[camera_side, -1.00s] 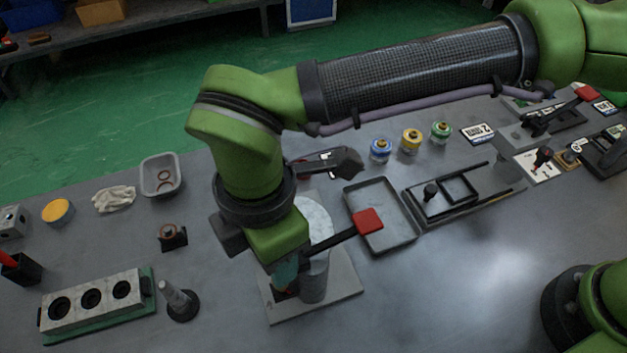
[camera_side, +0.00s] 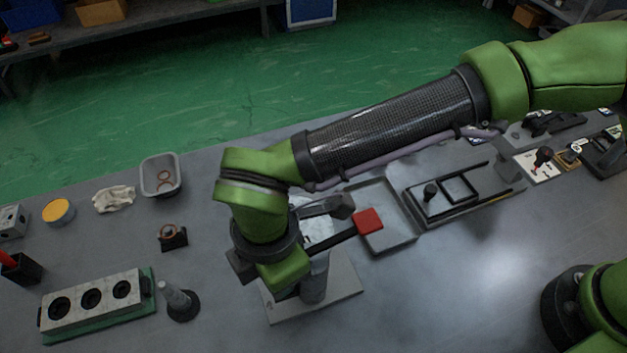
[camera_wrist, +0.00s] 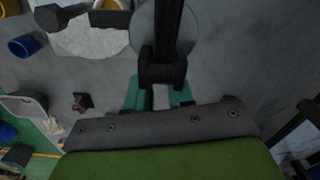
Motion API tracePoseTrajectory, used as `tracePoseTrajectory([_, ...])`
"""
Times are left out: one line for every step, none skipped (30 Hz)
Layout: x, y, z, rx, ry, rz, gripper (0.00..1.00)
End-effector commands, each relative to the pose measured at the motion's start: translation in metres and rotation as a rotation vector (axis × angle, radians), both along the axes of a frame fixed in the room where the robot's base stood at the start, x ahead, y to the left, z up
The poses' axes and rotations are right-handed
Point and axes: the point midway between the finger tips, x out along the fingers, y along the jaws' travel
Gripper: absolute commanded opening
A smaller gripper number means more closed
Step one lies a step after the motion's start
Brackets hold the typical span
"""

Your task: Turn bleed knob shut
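The valve block stands on a grey base plate (camera_side: 335,300) in the side view, with a grey cylinder (camera_side: 314,283) on it. A black lever with a red square end (camera_side: 368,220) reaches right from it. I cannot make out the bleed knob; my wrist and gripper cover that side. In the wrist view my gripper's teal fingers (camera_wrist: 160,94) stand apart with a narrow gap. A black block (camera_wrist: 162,72) on a long black bar lies over their tips, with a grey disc (camera_wrist: 143,40) behind. Whether they hold anything is hidden. In the side view my fingers are hidden.
A dark rounded-ended piece (camera_side: 340,206) sits close above the lever; it resembles the one in the wrist view (camera_wrist: 50,18). A shallow grey tray (camera_side: 402,240) lies to the right. A cone-shaped post (camera_side: 178,300) and a three-hole block (camera_side: 92,298) stand left.

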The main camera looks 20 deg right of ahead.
Motion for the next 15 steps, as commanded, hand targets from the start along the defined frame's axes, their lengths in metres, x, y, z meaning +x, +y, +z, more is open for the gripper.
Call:
tracePoseTrajectory([0.0000, 0.0000, 0.0002, 0.000, 0.000, 0.000, 0.10])
tracePoseTrajectory([0.0000, 0.0000, 0.0002, 0.000, 0.000, 0.000, 0.05])
tracePoseTrajectory([0.0000, 0.0000, 0.0002, 0.000, 0.000, 0.000, 0.00])
tracePoseTrajectory([0.0000, 0.0000, 0.0002, 0.000, 0.000, 0.000, 0.00])
tracePoseTrajectory([0.0000, 0.0000, 0.0002, 0.000, 0.000, 0.000, 0.00])
tracePoseTrajectory([0.0000, 0.0000, 0.0003, 0.000, 0.000, -0.001, 0.00])
tracePoseTrajectory([0.0000, 0.0000, 0.0003, 0.000, 0.000, -0.002, 0.00])
tracePoseTrajectory([-0.0001, 0.0001, 0.0003, 0.000, 0.000, -0.003, 0.00])
tracePoseTrajectory([0.0000, 0.0001, 0.0004, 0.000, 0.000, -0.008, 0.00])
tracePoseTrajectory([0.0000, 0.0000, 0.0004, 0.000, 0.000, -0.012, 0.00])
tracePoseTrajectory([0.0000, 0.0000, 0.0004, 0.000, 0.000, -0.018, 0.00])
tracePoseTrajectory([0.0001, 0.0000, 0.0003, 0.000, 0.000, -0.028, 0.00])
tracePoseTrajectory([0.0002, 0.0000, 0.0004, -0.001, 0.000, -0.038, 0.00])
tracePoseTrajectory([0.0003, 0.0000, 0.0004, -0.001, -0.001, -0.050, 0.00])
tracePoseTrajectory([0.0004, 0.0000, 0.0004, -0.001, -0.001, -0.067, 0.00])
